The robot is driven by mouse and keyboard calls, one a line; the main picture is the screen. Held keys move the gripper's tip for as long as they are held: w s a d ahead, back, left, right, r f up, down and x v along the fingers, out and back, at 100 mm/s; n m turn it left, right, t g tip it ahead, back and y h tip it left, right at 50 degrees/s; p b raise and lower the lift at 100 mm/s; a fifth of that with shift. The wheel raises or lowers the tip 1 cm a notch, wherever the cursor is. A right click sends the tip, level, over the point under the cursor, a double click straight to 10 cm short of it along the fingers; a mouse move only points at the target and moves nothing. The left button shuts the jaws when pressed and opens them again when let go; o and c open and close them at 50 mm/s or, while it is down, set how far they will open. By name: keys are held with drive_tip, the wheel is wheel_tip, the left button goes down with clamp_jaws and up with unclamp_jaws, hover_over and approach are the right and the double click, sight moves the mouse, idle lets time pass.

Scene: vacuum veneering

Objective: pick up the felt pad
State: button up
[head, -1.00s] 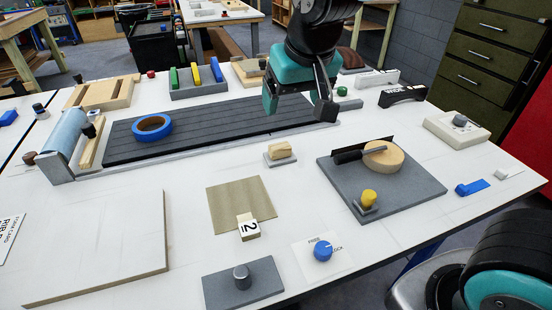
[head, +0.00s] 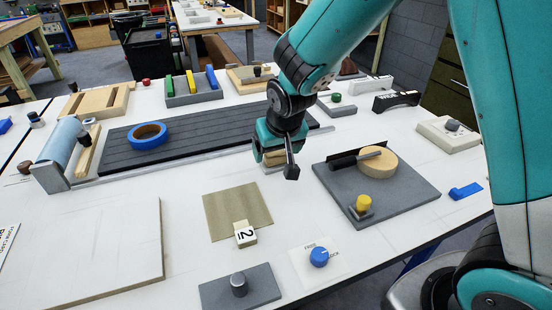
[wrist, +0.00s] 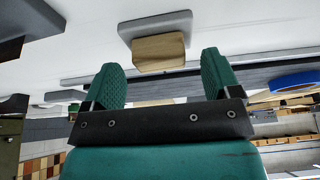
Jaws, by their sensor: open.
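The felt pad appears to be the small grey slab with a pale wooden block on top. In the wrist view its grey base (wrist: 150,27) and wooden block (wrist: 158,50) lie just beyond and between my two green fingers. In the head view my gripper (head: 274,158) is open and low over the felt pad (head: 270,168), hiding most of it. The fingers stand on either side of the block in the wrist view, with gaps; I see no clear contact.
The dark slatted bed (head: 190,138) with blue tape (head: 149,136) lies behind. A grey board (head: 405,195) with a round wooden disc (head: 378,162) is to the right. A tan sheet (head: 232,208) under a number-2 block (head: 245,234) is in front.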

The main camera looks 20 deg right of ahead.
sight(275, 153)
drive_tip(key=shift+x, duration=1)
drive_tip(key=shift+c, duration=0.2)
drive_tip(key=c, duration=0.6)
drive_tip(key=shift+r, duration=0.1)
wheel_tip(275, 153, up, 20)
